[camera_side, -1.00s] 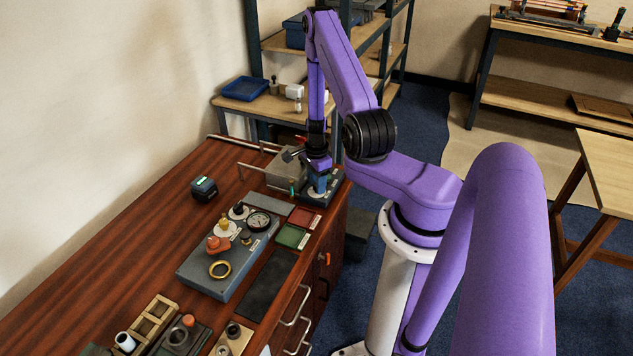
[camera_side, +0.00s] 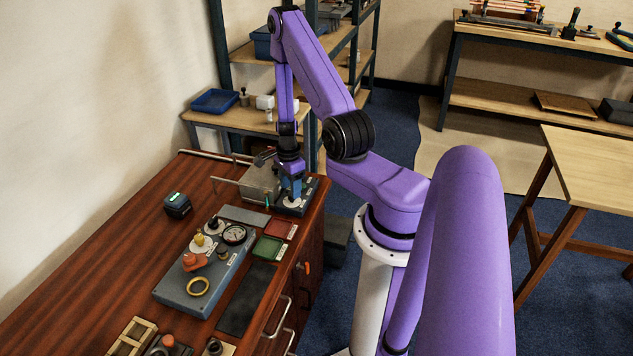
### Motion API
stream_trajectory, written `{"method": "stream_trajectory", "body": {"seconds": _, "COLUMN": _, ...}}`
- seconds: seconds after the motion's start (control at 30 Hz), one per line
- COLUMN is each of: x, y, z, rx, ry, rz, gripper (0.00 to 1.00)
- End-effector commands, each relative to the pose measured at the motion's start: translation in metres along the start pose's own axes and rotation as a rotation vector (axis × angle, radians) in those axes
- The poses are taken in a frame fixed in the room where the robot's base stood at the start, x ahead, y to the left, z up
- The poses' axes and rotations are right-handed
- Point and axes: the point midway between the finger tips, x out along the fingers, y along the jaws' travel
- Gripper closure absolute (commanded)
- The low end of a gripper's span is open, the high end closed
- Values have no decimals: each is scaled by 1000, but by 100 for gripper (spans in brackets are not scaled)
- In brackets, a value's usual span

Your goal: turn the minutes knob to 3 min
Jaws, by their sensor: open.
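My gripper (camera_side: 292,194) points straight down over a small dark block (camera_side: 314,188) at the far right corner of the bench. A pale round dial (camera_side: 293,203) shows just beneath the fingers. The fingers are open around or just above the dial's centre; the knob there is hidden, so I cannot tell whether they touch it. The grey-blue panel (camera_side: 178,291) nearer the camera carries a yellow knob (camera_side: 199,240) and a black knob (camera_side: 215,226) on pale dials. The markings are too small to read, so I cannot tell which knob is for minutes or its setting.
A metal box (camera_side: 259,183) stands just left of my gripper. The panel also bears a gauge (camera_side: 234,234), a red knob (camera_side: 194,261) and a brass ring (camera_side: 198,286). Red (camera_side: 277,228) and green (camera_side: 267,248) trays lie nearby. The left side of the bench is mostly clear.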

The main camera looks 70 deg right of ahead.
Motion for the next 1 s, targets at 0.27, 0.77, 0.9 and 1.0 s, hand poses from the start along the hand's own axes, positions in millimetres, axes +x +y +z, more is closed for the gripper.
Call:
{"method": "stream_trajectory", "body": {"seconds": 0.27, "x": -5, "y": 1, "z": 0, "rx": 2, "ry": 0, "rz": 0, "gripper": 48}}
{"method": "stream_trajectory", "body": {"seconds": 0.77, "x": -24, "y": 15, "z": 1, "rx": 2, "ry": 0, "rz": -1, "gripper": 48}}
{"method": "stream_trajectory", "body": {"seconds": 0.9, "x": -36, "y": 24, "z": 1, "rx": 1, "ry": 0, "rz": -2, "gripper": 48}}
{"method": "stream_trajectory", "body": {"seconds": 1.0, "x": -46, "y": 32, "z": 1, "rx": 1, "ry": 0, "rz": -2, "gripper": 48}}
